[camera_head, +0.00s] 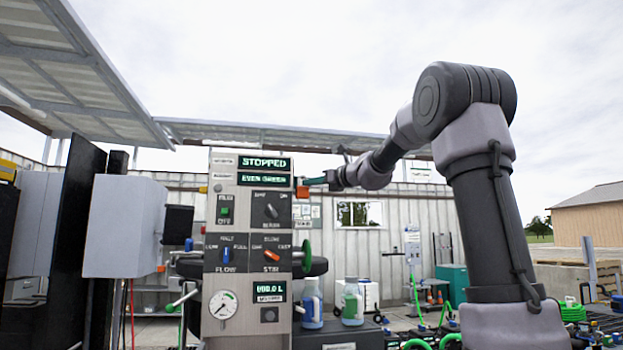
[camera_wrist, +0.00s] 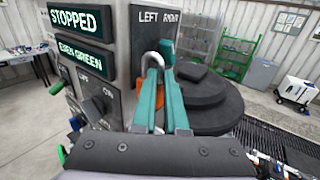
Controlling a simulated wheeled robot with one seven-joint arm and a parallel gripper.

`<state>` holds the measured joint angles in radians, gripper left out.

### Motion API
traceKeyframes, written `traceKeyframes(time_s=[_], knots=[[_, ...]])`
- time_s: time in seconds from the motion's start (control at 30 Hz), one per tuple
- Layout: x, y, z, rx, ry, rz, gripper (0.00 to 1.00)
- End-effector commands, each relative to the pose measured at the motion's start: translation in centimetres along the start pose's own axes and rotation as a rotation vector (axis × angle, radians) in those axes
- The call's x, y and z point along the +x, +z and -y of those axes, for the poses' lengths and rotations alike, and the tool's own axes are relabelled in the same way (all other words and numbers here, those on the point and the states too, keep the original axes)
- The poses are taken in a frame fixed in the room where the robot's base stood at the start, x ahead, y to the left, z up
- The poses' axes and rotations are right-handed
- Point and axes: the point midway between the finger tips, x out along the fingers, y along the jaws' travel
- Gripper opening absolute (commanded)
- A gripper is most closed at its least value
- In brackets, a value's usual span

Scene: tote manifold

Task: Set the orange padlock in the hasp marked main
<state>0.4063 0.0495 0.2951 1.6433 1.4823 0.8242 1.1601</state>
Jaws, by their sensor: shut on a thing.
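My gripper (camera_head: 322,181) is at the upper right edge of the grey control panel (camera_head: 214,297). In the wrist view its teal fingers (camera_wrist: 160,68) are shut on the orange padlock (camera_wrist: 148,100). The padlock's silver shackle rises above the fingertips, close to the dark plate lettered LEFT and RIGHT. In the head view the padlock (camera_head: 302,192) shows as a small orange block beside the panel's edge. I cannot tell whether the shackle touches or passes through anything. I cannot make out a hasp marked main in either view.
The panel has displays reading STOPPED (camera_head: 264,163) and EVEN GREEN, knobs, switches and a round gauge (camera_head: 222,304). Bottles (camera_head: 312,303) stand right of its lower part. A grey box (camera_head: 124,226) is at left. Dark round discs (camera_wrist: 205,100) lie behind the fingers.

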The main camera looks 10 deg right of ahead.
Motion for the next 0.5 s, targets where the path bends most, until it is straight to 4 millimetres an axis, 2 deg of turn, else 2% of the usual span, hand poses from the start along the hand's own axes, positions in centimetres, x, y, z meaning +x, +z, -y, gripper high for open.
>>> traceKeyframes(time_s=[0.5], knots=[[0.0,-3.7,-0.1,0.001,0.0,-0.001,0.0]])
